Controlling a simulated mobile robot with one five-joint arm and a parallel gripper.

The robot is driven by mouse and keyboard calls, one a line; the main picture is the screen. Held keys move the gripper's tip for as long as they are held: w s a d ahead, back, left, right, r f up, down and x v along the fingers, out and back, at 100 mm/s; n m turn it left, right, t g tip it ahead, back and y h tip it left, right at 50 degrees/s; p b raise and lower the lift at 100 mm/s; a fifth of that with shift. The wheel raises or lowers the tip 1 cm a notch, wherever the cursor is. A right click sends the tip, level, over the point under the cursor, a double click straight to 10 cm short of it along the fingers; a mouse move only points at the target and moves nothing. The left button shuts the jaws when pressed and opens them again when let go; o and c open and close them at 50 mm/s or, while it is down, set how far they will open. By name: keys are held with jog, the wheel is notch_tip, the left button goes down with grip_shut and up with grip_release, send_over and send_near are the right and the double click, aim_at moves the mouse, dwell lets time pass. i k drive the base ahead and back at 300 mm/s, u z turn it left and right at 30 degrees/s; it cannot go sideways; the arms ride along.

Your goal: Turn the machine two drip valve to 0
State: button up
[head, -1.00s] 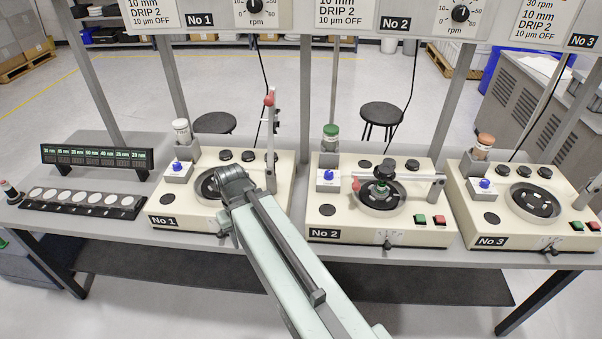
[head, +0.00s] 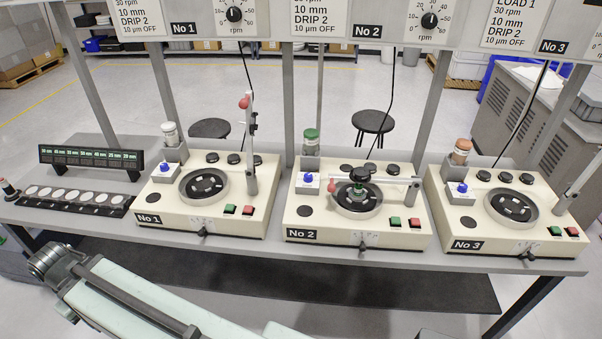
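Machine No 2 (head: 290,218) is the cream machine in the middle of the bench. A white block with a blue knob (head: 308,178) sits at its back left, in front of a green-capped bottle (head: 311,142); I take this knob for the drip valve. Its setting is too small to read. A black knob-like piece with green below (head: 359,176) stands on the round plate, with a swing arm (head: 395,181) lying across toward it. No gripper fingers show.
Machine No 1 (head: 180,222), its arm upright with a red ball, stands left; machine No 3 (head: 500,235) stands right. A row of white discs (head: 75,198) and a display (head: 90,157) lie at the bench's left. Two black stools (head: 373,120) stand behind.

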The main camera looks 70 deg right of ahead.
aim_at(307, 178)
jog(key=z, duration=0.05)
jog(key=k, duration=1)
jog(key=z, duration=0.65)
jog(key=i, duration=0.75)
jog(key=u, duration=0.05)
